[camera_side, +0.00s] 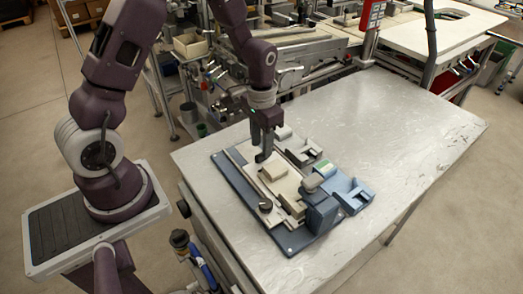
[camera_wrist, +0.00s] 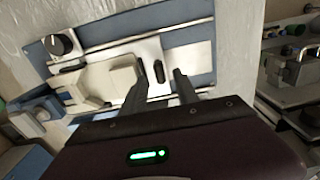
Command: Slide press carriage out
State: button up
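The press fixture has a dark blue base plate (camera_side: 231,173) on the metal table. A cream carriage (camera_side: 284,187) lies on its rail, between my gripper and the blue press body (camera_side: 322,212). In the wrist view the cream carriage (camera_wrist: 110,78) is left of the fingers. A small dark upright handle (camera_wrist: 158,70) shows between the fingertips, on a cream strip. My gripper (camera_side: 264,154) points down at the carriage's far end; in the wrist view its fingers (camera_wrist: 159,80) are apart, one on each side of the handle. I cannot tell whether they touch it.
A black knob (camera_side: 265,206) sits on the near side of the fixture; it also shows in the wrist view (camera_wrist: 60,43). A light blue tray (camera_side: 350,191) and grey blocks (camera_side: 302,151) stand beside the press. The table (camera_side: 400,130) is clear to the right.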

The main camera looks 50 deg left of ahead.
jog(key=shift+f, duration=1.55)
grip_shut()
